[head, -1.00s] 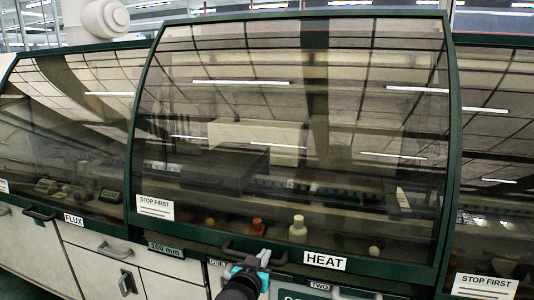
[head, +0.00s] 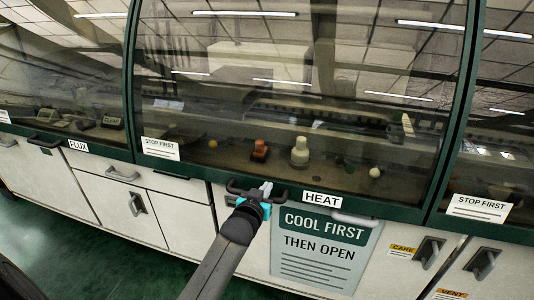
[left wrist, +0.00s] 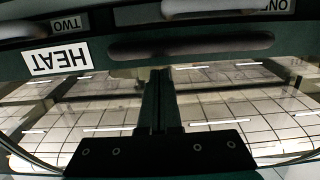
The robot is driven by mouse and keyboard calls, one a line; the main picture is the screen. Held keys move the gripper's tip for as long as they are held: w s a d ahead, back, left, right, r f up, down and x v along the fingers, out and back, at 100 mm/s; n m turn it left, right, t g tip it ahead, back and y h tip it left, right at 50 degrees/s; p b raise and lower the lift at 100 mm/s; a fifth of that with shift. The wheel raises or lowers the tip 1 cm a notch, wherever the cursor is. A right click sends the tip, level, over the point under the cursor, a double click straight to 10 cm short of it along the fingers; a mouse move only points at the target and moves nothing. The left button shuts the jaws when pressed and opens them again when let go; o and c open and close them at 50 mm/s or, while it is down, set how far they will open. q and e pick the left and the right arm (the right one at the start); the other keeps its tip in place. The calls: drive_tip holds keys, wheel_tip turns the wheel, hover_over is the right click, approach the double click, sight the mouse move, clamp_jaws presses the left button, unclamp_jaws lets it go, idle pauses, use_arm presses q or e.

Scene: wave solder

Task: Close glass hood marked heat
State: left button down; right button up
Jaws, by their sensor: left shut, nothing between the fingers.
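The glass hood marked HEAT (head: 322,199) is the large middle pane in a green frame in the head view. Its lower edge lies about in line with the neighbouring hoods and looks fully down. Its dark bar handle (head: 240,188) is on the lower rim, left of the label. My left gripper (head: 266,188) is shut and empty, its tips at the handle; I cannot tell whether they touch it. In the left wrist view my gripper (left wrist: 158,75) points at the rim, with the upside-down HEAT label (left wrist: 57,58) and the handle (left wrist: 190,45) just beyond. My right gripper is not in view.
The FLUX hood (head: 78,146) is at the left, and another hood with a STOP FIRST label (head: 480,207) is at the right. Below are cabinet doors with handles and a COOL FIRST sign (head: 325,240). Small bottles (head: 300,152) stand behind the glass. Green floor is free at lower left.

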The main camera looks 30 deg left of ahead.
use_arm(q)
drive_tip(key=shift+w+a+r+p, duration=0.1)
drive_tip(key=shift+w+r+p, duration=0.25)
drive_tip(key=shift+r, duration=0.25)
drive_tip(key=shift+w+r+p, duration=0.2)
drive_tip(key=shift+r+p, duration=0.25)
drive_tip(key=shift+r, duration=0.15)
drive_tip(key=p+v, duration=0.1)
drive_tip(key=v, duration=0.8)
drive_tip(key=shift+s+f, duration=0.2)
drive_tip(key=shift+s, duration=0.25)
